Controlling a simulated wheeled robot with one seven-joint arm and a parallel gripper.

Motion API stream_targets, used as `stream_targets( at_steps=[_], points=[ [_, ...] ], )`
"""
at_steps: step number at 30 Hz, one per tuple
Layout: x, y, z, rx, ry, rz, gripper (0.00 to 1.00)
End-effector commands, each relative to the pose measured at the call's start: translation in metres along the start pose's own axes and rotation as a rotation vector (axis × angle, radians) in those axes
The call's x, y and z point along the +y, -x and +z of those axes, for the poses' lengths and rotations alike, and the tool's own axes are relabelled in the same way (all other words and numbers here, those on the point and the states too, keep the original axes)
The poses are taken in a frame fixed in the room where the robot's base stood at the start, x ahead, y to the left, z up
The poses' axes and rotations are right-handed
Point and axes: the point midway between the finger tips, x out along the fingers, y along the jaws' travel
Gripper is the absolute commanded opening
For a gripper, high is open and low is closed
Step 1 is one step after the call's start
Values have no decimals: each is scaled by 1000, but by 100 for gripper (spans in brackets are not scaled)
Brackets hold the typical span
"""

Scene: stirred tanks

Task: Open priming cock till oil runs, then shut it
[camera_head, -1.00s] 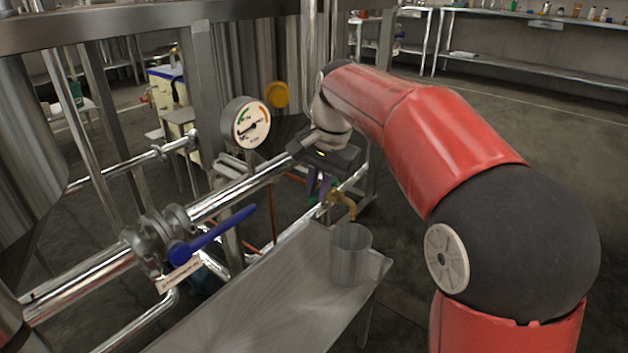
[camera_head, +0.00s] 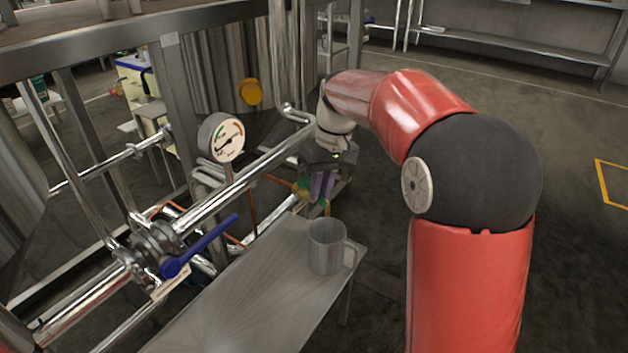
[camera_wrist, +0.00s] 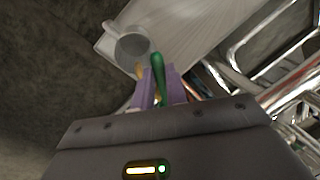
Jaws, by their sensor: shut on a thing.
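The priming cock is a small brass fitting (camera_head: 303,191) on the pipework, with a green lever handle (camera_wrist: 158,66) that shows best in the wrist view. My gripper (camera_head: 322,184) has purple fingers, which also show in the wrist view (camera_wrist: 158,92). They are shut on the green handle, one on each side. The cock's brass spout (camera_wrist: 139,70) points down just above a grey metal mug (camera_head: 326,252). The mug stands upright on the metal table and also shows in the wrist view (camera_wrist: 131,47). I cannot make out any oil at the spout, and the mug's inside is unclear.
A metal table (camera_head: 235,300) carries the mug near its far corner. A pressure gauge (camera_head: 222,138) and a steel pipe (camera_head: 235,190) lie left of my gripper. A blue-handled valve (camera_head: 205,245) is nearer on that pipe. Open floor lies to the right.

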Motion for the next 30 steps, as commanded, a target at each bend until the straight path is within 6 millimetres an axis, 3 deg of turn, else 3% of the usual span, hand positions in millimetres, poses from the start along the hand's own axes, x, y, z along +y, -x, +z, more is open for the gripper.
stream_targets(
  at_steps=[12,27,28,30],
  points=[
    [11,4,-3,-29,168,2,0],
    [12,4,-3,-32,187,3,0],
    [12,4,-3,-31,187,3,15],
    [12,4,-3,-32,187,3,24]
  ],
)
